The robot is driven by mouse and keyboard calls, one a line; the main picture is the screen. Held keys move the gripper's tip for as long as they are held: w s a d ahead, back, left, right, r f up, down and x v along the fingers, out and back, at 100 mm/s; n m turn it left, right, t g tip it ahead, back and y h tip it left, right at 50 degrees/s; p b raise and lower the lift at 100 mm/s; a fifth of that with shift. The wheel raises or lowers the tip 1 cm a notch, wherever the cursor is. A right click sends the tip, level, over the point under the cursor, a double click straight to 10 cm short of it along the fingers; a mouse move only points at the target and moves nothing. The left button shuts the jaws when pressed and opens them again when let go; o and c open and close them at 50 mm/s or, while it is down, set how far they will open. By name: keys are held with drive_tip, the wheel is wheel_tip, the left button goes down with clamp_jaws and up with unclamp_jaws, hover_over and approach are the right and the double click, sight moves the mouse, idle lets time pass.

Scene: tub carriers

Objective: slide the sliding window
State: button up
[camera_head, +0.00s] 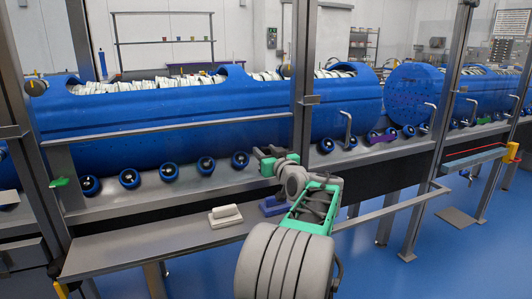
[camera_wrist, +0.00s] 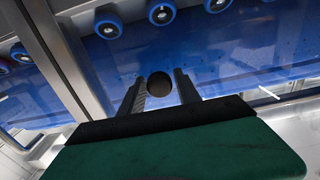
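The sliding window shows as clear panes in grey metal frames in front of the blue tubs; an upright frame post (camera_head: 303,70) stands near the middle of the head view. A small latch-like piece (camera_head: 311,100) sits on that post. My gripper (camera_head: 264,158) is left of the post's lower end, over the grey ledge. In the wrist view my gripper (camera_wrist: 160,88) has its two dark fingers apart, with a dark round spot (camera_wrist: 159,88) showing between them. I cannot tell whether that spot is on the pane or behind it. A frame post (camera_wrist: 62,60) runs along the left there.
A long blue tub (camera_head: 180,117) lies behind the panes, with several dark blue rollers (camera_head: 206,164) below it. A white block (camera_head: 225,214) lies on the metal shelf (camera_head: 140,250). Metal rails and posts (camera_head: 440,120) continue right.

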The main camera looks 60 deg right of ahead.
drive_tip(key=shift+o, duration=1)
drive_tip(key=v, duration=0.7)
drive_tip(key=shift+s+a+p, duration=0.2)
drive_tip(key=shift+s+p, duration=0.2)
drive_tip(key=shift+p, duration=0.05)
drive_tip(key=shift+r, duration=0.15)
